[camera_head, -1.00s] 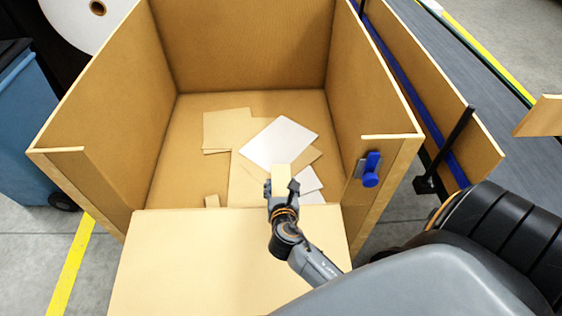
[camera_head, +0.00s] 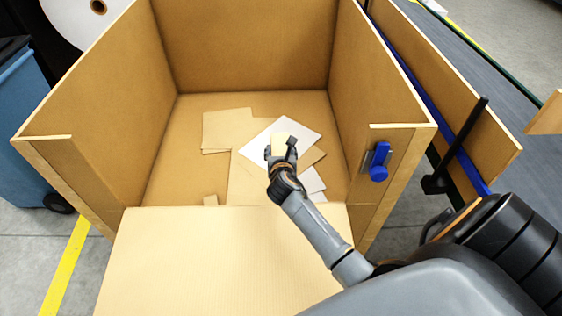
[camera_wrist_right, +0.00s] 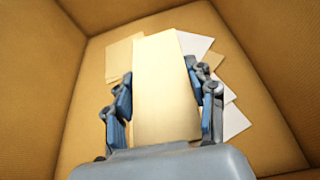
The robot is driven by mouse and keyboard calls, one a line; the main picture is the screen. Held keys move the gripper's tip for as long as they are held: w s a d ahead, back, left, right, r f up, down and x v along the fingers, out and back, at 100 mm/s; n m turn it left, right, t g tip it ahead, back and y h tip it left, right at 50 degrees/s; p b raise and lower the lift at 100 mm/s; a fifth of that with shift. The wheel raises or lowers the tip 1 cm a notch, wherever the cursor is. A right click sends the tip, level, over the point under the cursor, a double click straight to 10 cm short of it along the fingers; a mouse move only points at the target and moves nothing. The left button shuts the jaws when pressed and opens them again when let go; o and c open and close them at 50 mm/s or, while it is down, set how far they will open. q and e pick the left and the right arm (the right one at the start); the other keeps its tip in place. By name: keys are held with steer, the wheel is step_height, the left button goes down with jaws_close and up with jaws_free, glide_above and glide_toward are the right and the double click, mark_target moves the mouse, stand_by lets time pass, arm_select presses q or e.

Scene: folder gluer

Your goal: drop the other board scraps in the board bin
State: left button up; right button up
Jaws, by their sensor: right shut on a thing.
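The board bin (camera_head: 240,48) is a large brown open box with its front flap (camera_head: 225,262) folded down. Several tan and white board scraps lie on its floor, among them a tan scrap (camera_head: 226,128) and a white scrap (camera_head: 300,133). My right gripper (camera_head: 281,148) reaches over the flap into the bin. It is shut on a tan board scrap (camera_wrist_right: 166,85), which fills the middle of the right wrist view between the two fingers. The held scrap is above the scraps on the floor. The left gripper is not in view.
A blue latch (camera_head: 379,162) sits on the bin's right front edge. A blue wheeled container (camera_head: 25,130) stands at the left. A conveyor (camera_head: 440,60) with a brown side panel runs along the right. A white roll (camera_head: 90,15) is at the back left.

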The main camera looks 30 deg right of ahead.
steer(key=shift+w+d, duration=0.3)
steer(key=shift+w, duration=0.2)
steer(key=o, duration=1.1)
steer(key=shift+c, duration=0.2)
steer(key=shift+s, duration=0.15)
steer(key=v, duration=1.1)
steer(key=shift+s+a, duration=0.25)
steer(key=shift+s, duration=0.1)
